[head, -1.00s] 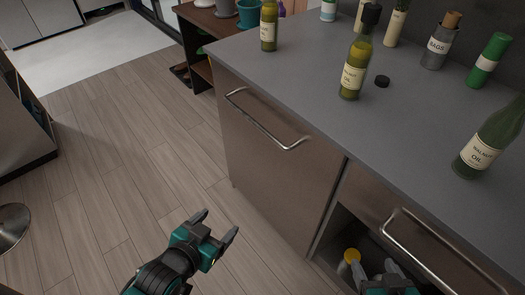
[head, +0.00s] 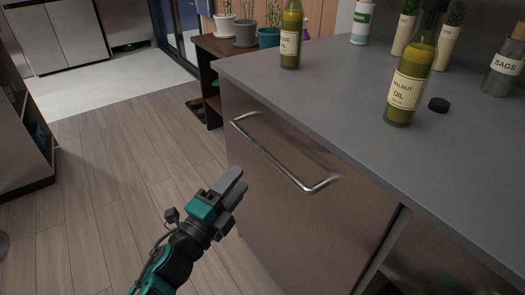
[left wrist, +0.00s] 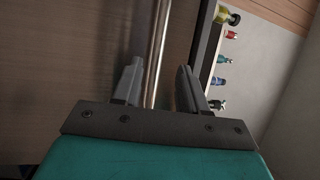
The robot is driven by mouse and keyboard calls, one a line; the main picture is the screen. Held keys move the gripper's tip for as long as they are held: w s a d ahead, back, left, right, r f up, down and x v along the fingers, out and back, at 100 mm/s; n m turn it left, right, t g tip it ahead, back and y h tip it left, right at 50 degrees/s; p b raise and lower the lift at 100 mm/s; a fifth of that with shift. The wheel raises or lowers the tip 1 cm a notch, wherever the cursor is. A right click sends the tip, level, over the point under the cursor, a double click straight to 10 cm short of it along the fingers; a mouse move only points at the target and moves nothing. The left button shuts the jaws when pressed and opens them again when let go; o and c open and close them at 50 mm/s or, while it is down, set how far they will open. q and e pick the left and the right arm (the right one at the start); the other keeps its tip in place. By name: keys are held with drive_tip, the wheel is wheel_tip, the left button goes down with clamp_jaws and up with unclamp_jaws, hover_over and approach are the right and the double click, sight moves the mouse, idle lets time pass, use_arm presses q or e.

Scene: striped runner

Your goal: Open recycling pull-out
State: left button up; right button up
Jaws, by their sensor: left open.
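The pull-out's brown wood front (head: 310,222) is closed under the grey counter. Its long metal bar handle (head: 268,156) runs along the upper part of the front. My left gripper (head: 238,186) is open just left of the handle, with its fingers pointing up and right. In the left wrist view, the handle (left wrist: 158,50) runs up the picture in line with the gap between the open fingers (left wrist: 158,88). I cannot tell whether the bar is between the fingertips or still beyond them. The brown front also fills the left of that view (left wrist: 70,50). My right gripper is not in view.
The grey counter (head: 330,115) holds an olive oil bottle (head: 290,35), a walnut oil bottle (head: 408,85), a black cap (head: 438,105) and a bags canister (head: 503,68). A dark plant shelf (head: 215,75) stands beyond. The wood floor (head: 100,200) at left is clear.

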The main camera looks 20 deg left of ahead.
sight(262, 147)
use_arm(q)
drive_tip(key=x, duration=1.1)
drive_tip(key=shift+w, duration=0.1)
drive_tip(key=shift+c, duration=0.2)
clamp_jaws()
